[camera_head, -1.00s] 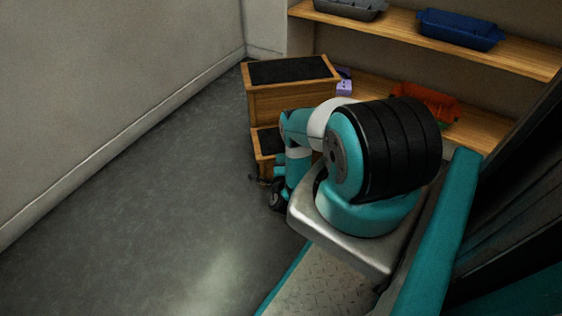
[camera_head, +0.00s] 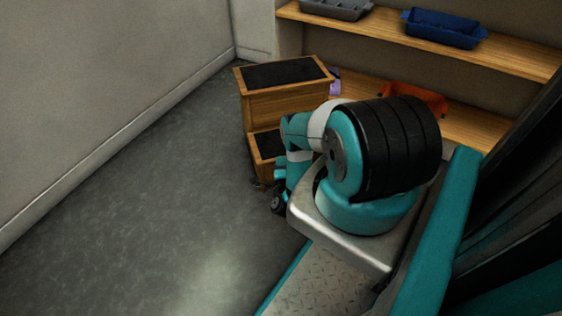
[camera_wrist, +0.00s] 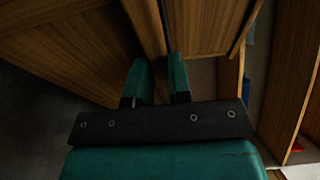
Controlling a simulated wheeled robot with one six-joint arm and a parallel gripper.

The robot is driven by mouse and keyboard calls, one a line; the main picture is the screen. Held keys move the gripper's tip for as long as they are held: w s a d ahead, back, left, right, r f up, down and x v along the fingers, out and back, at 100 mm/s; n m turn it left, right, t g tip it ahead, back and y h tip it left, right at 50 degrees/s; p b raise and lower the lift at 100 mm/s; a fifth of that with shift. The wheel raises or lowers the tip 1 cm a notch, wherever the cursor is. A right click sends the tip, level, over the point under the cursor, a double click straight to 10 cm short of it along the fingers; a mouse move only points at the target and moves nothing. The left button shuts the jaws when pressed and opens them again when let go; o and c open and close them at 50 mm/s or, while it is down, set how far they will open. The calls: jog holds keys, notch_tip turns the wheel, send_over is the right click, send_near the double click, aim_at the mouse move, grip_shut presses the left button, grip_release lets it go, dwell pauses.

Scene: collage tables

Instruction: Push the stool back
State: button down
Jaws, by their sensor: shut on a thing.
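The stool (camera_head: 256,104) is a wooden two-step stool with black pads on its treads. In the head view it stands on the floor beside the shelving, and my arm covers part of its right side and lower step. In the wrist view the stool's wooden panels (camera_wrist: 80,45) fill the upper left. My gripper (camera_wrist: 160,62) has its two teal fingers on either side of a narrow wooden edge of the stool, shut on it. In the head view my arm hides most of the gripper.
A wooden shelf (camera_head: 512,58) behind holds a grey bin (camera_head: 336,9) and a blue bin (camera_head: 445,27). An orange bin (camera_head: 412,97) is on the lower shelf. A purple item (camera_head: 334,82) is partly hidden behind the stool. Grey floor (camera_head: 150,215) is clear at left, up to the wall (camera_head: 90,80).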

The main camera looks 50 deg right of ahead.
jog(key=shift+s+d, duration=0.2)
jog(key=shift+s, duration=0.4)
jog(key=c, duration=1)
grip_release()
jog(key=shift+o, duration=0.2)
jog(key=shift+w, duration=0.1)
